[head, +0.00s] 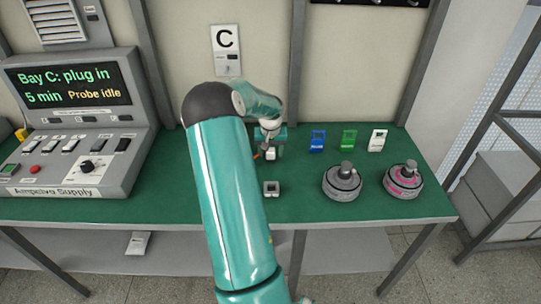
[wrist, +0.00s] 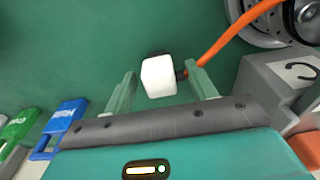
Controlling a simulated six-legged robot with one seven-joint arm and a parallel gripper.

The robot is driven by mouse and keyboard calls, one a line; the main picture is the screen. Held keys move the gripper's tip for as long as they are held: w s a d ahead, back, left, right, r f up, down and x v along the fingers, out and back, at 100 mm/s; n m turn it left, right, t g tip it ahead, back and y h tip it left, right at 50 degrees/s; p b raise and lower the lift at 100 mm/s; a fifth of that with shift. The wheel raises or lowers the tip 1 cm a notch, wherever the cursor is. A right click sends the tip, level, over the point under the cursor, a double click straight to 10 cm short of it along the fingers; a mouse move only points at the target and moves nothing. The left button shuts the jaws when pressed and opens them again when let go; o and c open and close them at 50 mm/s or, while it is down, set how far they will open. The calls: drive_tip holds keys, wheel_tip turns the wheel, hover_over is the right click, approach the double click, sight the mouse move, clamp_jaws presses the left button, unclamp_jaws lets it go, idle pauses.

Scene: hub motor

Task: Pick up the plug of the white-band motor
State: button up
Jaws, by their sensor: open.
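A white plug (wrist: 158,76) with a dark end lies on the green bench in the wrist view, between the two fingers of my gripper (wrist: 160,70). The fingers are open, with a gap on both sides of the plug. An orange cable (wrist: 222,40) runs from the plug to a grey motor (wrist: 262,12), cut off at the upper right. That motor's band colour is not clear; in the head view my arm seems to hide it. In the head view the white plug (head: 271,155) shows just below my gripper (head: 270,141).
Two other motors, one greyish (head: 341,183) and one pink-banded (head: 403,181), stand at right. Blue (head: 318,140), green (head: 349,139) and white (head: 377,140) holders stand behind them. A small grey block (head: 271,188) sits nearer. The supply console (head: 75,130) fills the left.

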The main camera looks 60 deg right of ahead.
drive_tip(key=shift+d+f, duration=0.1)
drive_tip(key=shift+f, duration=0.65)
drive_tip(key=shift+w+r, duration=0.1)
drive_tip(key=c, duration=1.2)
